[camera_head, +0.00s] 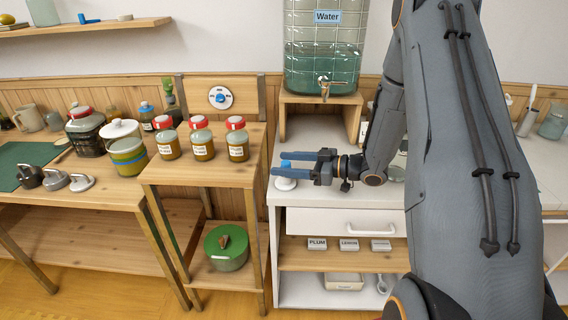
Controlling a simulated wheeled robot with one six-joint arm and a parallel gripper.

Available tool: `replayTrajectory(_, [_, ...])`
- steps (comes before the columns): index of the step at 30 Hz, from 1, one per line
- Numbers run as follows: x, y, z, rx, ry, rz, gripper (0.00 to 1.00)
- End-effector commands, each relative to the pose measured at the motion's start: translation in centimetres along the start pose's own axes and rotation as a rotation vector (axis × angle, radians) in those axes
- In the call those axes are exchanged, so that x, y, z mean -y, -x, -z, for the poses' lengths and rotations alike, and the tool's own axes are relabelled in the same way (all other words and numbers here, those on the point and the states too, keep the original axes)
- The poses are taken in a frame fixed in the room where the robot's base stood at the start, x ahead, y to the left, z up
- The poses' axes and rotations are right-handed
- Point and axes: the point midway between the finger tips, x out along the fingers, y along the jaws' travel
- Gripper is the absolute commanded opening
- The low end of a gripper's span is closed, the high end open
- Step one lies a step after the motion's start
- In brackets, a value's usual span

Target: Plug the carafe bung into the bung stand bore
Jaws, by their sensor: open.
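My gripper (277,163) is open over the front left corner of the white counter (330,187), its two blue fingers pointing left. A small white round piece (285,184) stands on the counter just below the fingers; it may be the bung stand, but its bore cannot be made out. A bit of blue shows between the fingers above it, and I cannot tell whether it is the bung. The fingers partly hide this spot. I cannot identify the carafe bung for sure.
A water dispenser (323,60) stands on a wooden riser (347,99) behind my gripper. Red-lidded jars (201,140) stand on the wooden side table (206,174) to the left. Several grey handled pieces (56,180) sit further left. My arm hides much of the right counter.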

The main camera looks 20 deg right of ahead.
Motion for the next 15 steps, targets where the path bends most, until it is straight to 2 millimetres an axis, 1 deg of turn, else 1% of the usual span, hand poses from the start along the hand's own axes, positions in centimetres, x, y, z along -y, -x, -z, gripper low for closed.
replayTrajectory(6, [-0.01,0.61,0.02,0.0,0.0,-0.001,0.58])
replayTrajectory(15, [0.0,0.67,-0.01,0.0,0.0,0.0,0.58])
